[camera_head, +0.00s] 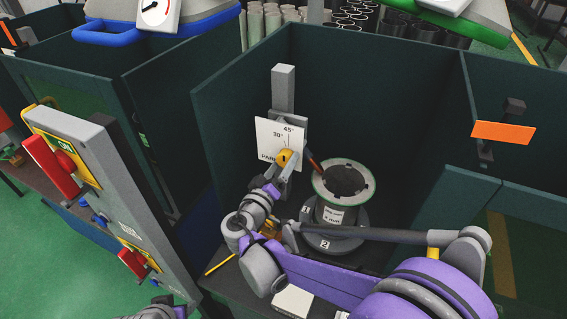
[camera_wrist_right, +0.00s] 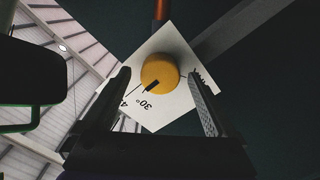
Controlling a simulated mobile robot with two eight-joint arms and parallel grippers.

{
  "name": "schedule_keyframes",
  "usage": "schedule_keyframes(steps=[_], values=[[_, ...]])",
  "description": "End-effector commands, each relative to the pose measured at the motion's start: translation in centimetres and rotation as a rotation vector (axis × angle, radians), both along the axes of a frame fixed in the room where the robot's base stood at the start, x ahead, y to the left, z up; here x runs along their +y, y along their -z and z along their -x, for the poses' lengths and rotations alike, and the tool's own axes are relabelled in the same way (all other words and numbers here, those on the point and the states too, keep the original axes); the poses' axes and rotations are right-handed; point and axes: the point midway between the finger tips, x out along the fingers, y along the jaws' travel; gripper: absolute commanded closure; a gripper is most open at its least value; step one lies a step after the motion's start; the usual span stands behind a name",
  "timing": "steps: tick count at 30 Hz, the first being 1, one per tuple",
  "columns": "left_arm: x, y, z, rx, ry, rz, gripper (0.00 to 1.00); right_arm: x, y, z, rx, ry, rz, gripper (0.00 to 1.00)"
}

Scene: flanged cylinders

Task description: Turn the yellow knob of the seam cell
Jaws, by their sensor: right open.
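The yellow knob (camera_head: 283,157) sits on a white dial plate (camera_head: 268,138) marked PARK, 30° and 45°, on a grey post in the green-walled cell. In the right wrist view the knob (camera_wrist_right: 160,70) has a black mark pointing roughly toward the 30° label. My right gripper (camera_head: 281,169) is at the dial, just in front of the knob, and partly covers it in the head view. In the wrist view its open fingers (camera_wrist_right: 160,76) lie on either side of the knob; I cannot tell whether they touch it.
A flanged cylinder (camera_head: 344,181) stands on a numbered grey round base (camera_head: 330,238), right of the dial and close to my right arm. Dark green walls (camera_head: 390,95) enclose the cell. A grey post with red switches (camera_head: 52,166) stands at left. An orange plate (camera_head: 503,132) hangs at right.

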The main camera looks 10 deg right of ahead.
Motion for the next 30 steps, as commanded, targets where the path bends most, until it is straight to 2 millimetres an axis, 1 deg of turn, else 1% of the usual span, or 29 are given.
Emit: schedule_keyframes(steps=[1, 9, 12, 15, 20, 30], values=[[0.0, 0.3, 0.1, 0.002, 0.0, 0.0, 0.5, 0.6, 0.1, 0.8, 0.001, -0.004, -0.001, 0.08], [0.0, 1.2, 0.5, 0.009, 0.0, 0.0, 0.5, 3.6, 0.0, 5.4, 0.002, -0.006, -0.001, 0.08], [0.0, 1.5, 0.6, 0.011, 0.0, 0.0, 0.5, 4.5, 0.0, 6.7, 0.001, -0.006, -0.001, 0.08], [0.0, 1.6, 0.6, 0.012, 0.0, 0.0, 0.5, 5.0, -0.1, 7.6, 0.0, -0.004, 0.0, 0.08], [0.0, 1.7, 0.6, 0.012, 0.0, 0.0, 0.5, 5.3, -0.2, 8.2, 0.001, -0.001, 0.0, 0.08], [0.0, 1.6, 0.6, 0.012, 0.0, 0.0, 0.5, 5.3, -0.2, 8.1, 0.001, -0.001, 0.0, 0.08]])
